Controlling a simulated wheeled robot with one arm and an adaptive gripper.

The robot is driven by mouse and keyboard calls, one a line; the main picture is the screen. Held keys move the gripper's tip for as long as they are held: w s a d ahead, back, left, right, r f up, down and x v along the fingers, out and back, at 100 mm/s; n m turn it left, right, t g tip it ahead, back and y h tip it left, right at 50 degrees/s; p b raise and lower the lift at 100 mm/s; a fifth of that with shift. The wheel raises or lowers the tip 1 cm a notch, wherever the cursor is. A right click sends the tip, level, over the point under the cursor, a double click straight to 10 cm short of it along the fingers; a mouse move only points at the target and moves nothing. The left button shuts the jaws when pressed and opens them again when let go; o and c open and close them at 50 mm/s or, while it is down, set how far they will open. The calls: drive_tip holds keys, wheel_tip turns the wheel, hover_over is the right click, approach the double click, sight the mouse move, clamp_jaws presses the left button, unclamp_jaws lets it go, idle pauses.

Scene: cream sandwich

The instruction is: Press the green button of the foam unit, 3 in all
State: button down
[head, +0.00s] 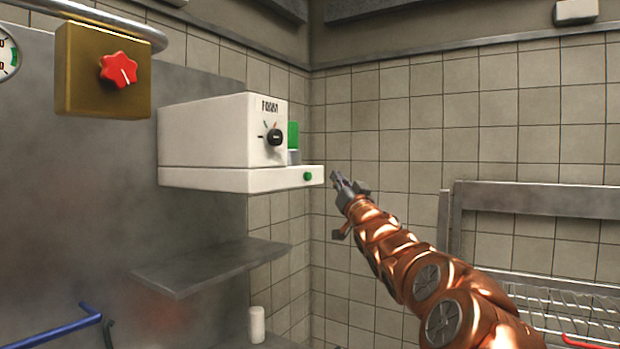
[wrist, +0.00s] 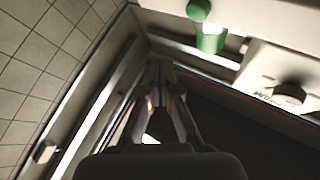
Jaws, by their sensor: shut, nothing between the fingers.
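The white foam unit (head: 215,145) is fixed to the wall left of centre in the head view. Its round green button (head: 307,176) is on the front of the lower ledge, near the right end. A green cylinder (head: 293,135) stands on the ledge, beside a black knob (head: 274,137). My gripper (head: 334,176) is shut and empty, just right of the button in the picture and apart from it. In the wrist view my fingers (wrist: 158,68) are together, with a green round part (wrist: 199,9), seemingly the button, at the top edge and the cylinder (wrist: 211,43) below it.
A brass box with a red knob (head: 118,70) hangs left of the unit. A metal shelf (head: 210,267) is below it, with a white cylinder (head: 257,324) lower down. A wire rack (head: 575,310) is at the lower right.

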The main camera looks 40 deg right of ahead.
sight(308, 176)
idle(0.5)
drive_tip(key=shift+s+d+r+n+y+p, duration=0.1)
drive_tip(key=shift+s+d+n+y+p, duration=0.2)
drive_tip(key=shift+s+y+p, duration=0.3)
drive_tip(key=shift+s+d+n+y+p, duration=0.2)
drive_tip(key=shift+s+n+y+p, duration=0.1)
drive_tip(key=shift+s+y+p, duration=0.4)
drive_tip(key=shift+s+d+r+n+y+p, duration=0.1)
drive_tip(key=shift+s+d+n+y+p, duration=0.3)
drive_tip(key=shift+p, duration=0.3)
drive_tip(key=shift+s+a, duration=0.1)
drive_tip(key=shift+a, duration=0.05)
drive_tip(key=shift+f, duration=0.1)
drive_tip(key=w+a+b, duration=0.2)
drive_tip(key=w+b, duration=0.1)
drive_tip(key=w, duration=0.5)
drive_tip(key=shift+w+a+b, duration=0.2)
drive_tip(key=shift+a+b, duration=0.1)
drive_tip(key=shift+b, duration=0.1)
